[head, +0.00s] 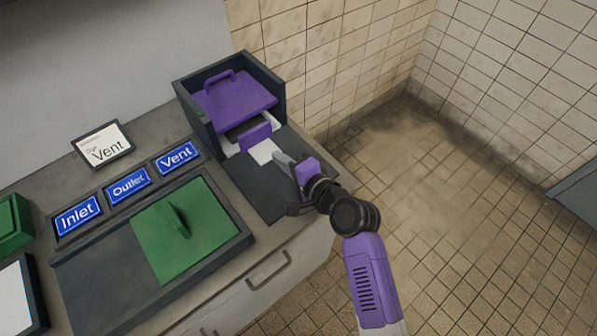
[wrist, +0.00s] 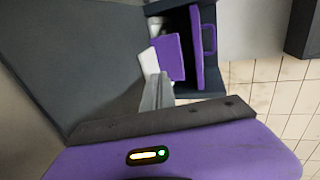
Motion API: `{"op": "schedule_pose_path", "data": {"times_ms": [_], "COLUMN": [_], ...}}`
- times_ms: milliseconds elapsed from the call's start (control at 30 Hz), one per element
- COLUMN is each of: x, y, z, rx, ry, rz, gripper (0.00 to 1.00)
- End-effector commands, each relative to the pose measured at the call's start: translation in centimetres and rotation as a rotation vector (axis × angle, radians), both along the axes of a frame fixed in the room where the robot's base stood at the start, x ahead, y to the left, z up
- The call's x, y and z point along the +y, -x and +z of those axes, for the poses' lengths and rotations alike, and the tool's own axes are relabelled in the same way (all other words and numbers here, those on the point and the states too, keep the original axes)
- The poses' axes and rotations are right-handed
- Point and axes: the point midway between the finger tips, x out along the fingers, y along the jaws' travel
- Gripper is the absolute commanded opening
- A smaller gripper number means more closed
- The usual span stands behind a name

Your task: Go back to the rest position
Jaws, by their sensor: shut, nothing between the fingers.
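My gripper (head: 283,160) is at the end of my purple and black arm, low over the dark mat in front of a dark box (head: 187,107). In the wrist view its grey fingers (wrist: 158,92) are together, with nothing visible between them. A purple panel with a handle (head: 235,100) sits in the top of the box. A smaller purple piece (head: 255,136) and a white piece (head: 266,152) lie at the box's front, just beyond the fingertips. I cannot tell whether the fingers touch them. Both pieces also show in the wrist view.
The counter holds blue signs Inlet (head: 78,215), Outlet (head: 128,186) and Vent (head: 177,157), and a white Vent card (head: 104,146). A green sliding panel (head: 186,231) lies in a dark tray at the front.

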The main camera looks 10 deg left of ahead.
Motion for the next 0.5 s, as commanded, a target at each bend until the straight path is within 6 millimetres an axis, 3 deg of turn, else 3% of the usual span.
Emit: {"op": "schedule_pose_path", "data": {"times_ms": [300,500], "x": [-3.8,-4.7], "y": [2.9,3.7], "z": [1.4,1.8], "rx": [0.000,0.001], "ry": [0.000,0.001], "rz": [-0.002,0.000], "gripper": [0.00,0.00]}}
